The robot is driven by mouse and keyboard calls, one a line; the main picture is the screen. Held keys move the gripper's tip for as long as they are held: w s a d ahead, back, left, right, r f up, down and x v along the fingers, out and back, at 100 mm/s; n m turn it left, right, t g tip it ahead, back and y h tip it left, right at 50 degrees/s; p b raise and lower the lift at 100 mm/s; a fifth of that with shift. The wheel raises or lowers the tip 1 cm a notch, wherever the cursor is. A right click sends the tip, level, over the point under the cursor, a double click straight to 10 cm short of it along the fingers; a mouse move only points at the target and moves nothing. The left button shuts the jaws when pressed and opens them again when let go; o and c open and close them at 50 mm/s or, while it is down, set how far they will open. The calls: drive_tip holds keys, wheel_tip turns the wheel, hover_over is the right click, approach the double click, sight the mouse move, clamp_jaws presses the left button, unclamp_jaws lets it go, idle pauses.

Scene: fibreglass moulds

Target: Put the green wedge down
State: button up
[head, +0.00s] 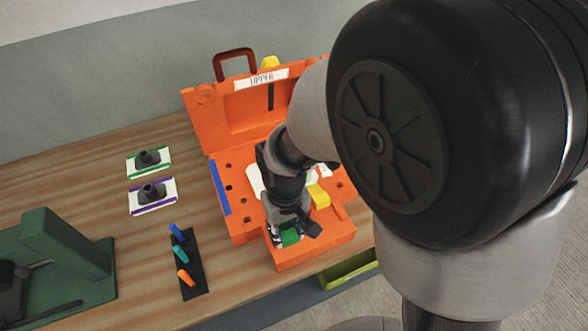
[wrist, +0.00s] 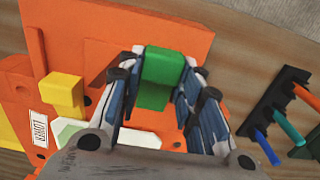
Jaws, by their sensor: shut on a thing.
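The green wedge (wrist: 160,78) is held between the two fingers of my gripper (wrist: 158,85) in the wrist view. In the head view the green wedge (head: 290,237) shows partly below my gripper (head: 290,232), over the front part of the orange mould (head: 318,252). The fingers are shut on its sides. I cannot tell whether the wedge touches the orange surface beneath it. The mould's lower half also fills much of the wrist view (wrist: 105,35), and its upper half (head: 225,125), labelled UPPER, stands raised behind.
A yellow wedge (head: 319,196) sits on the mould beside my gripper. A black rack (head: 190,275) with blue, teal and orange tools lies to the left. Two dark fittings on cards (head: 150,160) and a green machine (head: 65,255) stand farther left. Bare wood lies between them.

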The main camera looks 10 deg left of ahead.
sight(288, 231)
drive_tip(key=shift+r, duration=0.15)
drive_tip(key=o, duration=1.1)
drive_tip(key=shift+c, duration=0.2)
wheel_tip(288, 231, up, 12)
drive_tip(key=p, duration=0.4)
drive_tip(key=s+d+r+m+t, duration=0.2)
drive_tip(key=d+r, duration=0.4)
drive_tip(key=d, duration=0.4)
drive_tip(key=s+d+r+m+t, duration=0.2)
drive_tip(key=s+d+r+m, duration=0.2)
drive_tip(key=d, duration=0.6)
drive_tip(key=s+r, duration=0.2)
drive_tip(key=s, duration=0.1)
drive_tip(key=shift+s+d+r+t, duration=0.15)
drive_tip(key=shift+d+r+t, duration=0.05)
drive_tip(key=shift+d+t, duration=0.1)
